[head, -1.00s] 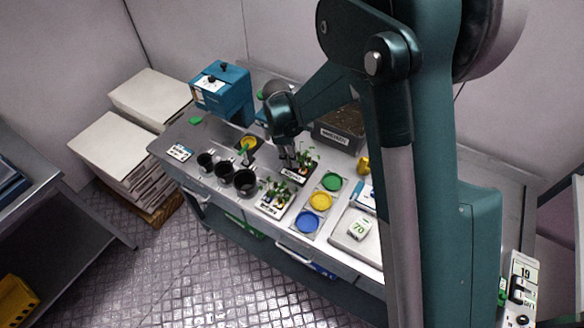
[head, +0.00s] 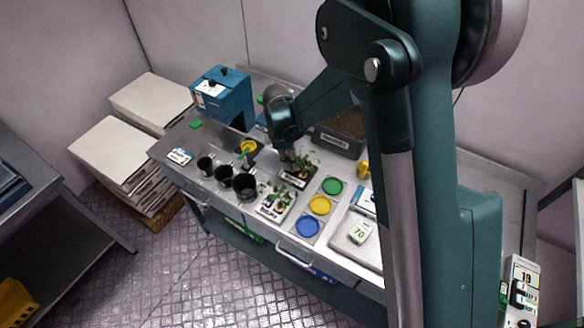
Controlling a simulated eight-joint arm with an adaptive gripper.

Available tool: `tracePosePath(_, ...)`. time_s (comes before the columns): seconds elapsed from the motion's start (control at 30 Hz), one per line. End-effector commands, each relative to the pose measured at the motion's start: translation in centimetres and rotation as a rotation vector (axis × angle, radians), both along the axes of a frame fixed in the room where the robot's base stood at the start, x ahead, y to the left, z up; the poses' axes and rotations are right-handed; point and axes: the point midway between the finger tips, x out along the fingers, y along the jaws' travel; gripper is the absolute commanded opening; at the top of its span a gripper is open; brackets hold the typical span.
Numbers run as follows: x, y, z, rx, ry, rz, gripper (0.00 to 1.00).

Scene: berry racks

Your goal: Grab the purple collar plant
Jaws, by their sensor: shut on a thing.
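A small green-leaved plant (head: 307,162) stands at a dark labelled tray (head: 300,180) on the bench. My gripper (head: 289,163) points down at the left side of this tray, right beside the leaves. It is shut on a plant there; the grip is small and partly hidden by my wrist. I cannot make out a purple collar in this view. More green seedlings stand in a white labelled tray (head: 265,212) just in front.
Black pots (head: 245,187) stand in a row to the left. Green, yellow and blue discs (head: 319,205) lie to the right. A soil box (head: 340,140) is behind, a blue box (head: 222,95) at the back left, and a scale (head: 350,245) at the right.

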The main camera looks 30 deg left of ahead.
Motion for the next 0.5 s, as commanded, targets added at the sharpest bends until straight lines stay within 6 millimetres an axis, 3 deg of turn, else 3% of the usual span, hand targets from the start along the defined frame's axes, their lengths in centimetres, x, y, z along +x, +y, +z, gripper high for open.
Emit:
tracePosePath(0.27,0.0,0.0,1.0,0.000,0.000,0.000,0.00)
tracePosePath(0.5,0.0,0.0,3.6,0.000,0.000,0.000,0.00)
